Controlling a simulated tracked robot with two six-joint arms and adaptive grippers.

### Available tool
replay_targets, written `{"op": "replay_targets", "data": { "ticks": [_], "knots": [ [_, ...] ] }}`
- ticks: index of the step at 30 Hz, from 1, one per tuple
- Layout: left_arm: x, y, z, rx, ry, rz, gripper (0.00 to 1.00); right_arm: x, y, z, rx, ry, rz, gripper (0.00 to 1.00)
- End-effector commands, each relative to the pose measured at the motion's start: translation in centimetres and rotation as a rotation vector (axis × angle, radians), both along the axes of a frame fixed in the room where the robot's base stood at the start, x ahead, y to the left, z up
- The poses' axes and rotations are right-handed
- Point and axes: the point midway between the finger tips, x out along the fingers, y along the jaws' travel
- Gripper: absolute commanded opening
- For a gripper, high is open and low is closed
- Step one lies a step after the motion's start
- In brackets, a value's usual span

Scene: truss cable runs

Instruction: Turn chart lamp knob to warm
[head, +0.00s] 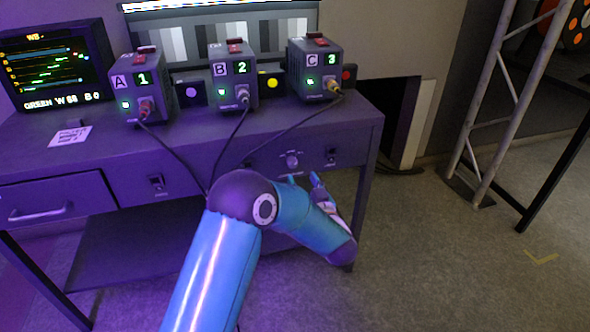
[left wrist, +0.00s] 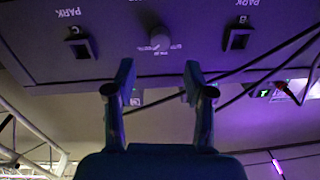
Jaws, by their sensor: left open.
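The chart lamp knob (head: 291,161) is a small round grey knob on the front panel of the desk, with pale markings around it. It also shows in the left wrist view (left wrist: 160,39), where the picture is upside down. Which marking it points to is too small to tell. My left gripper (head: 304,180) is open and empty, just in front of and slightly below the knob in the head view. In the left wrist view its two fingers (left wrist: 159,78) stand apart, with the knob beyond the gap and clear of both tips. My right gripper is not in view.
Park sockets (head: 156,183) and (head: 331,157) flank the knob. Boxes A (head: 139,86), B (head: 233,76) and C (head: 316,69) stand on the desk (head: 60,165); their dark cables hang over its front edge near my arm. A truss (head: 505,100) stands right.

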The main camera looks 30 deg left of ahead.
Motion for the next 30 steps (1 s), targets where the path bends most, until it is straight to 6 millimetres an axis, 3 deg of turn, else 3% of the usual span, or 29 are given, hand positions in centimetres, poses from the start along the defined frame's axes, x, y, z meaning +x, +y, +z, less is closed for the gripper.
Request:
{"op": "replay_targets", "data": {
  "ticks": [3,9,23,30],
  "knots": [
    [1.5,2.1,-0.2,0.0,-0.001,0.004,0.54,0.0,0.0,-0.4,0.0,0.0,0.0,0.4],
    [3.3,4.3,-0.2,0.0,0.001,0.0,0.54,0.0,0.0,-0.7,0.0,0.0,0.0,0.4],
    [4.1,5.1,-0.1,0.0,0.001,-0.003,0.54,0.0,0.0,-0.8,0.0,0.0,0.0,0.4],
    [4.1,5.1,-0.1,0.0,0.001,-0.004,0.15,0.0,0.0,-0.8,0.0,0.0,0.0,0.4]
  ]
}}
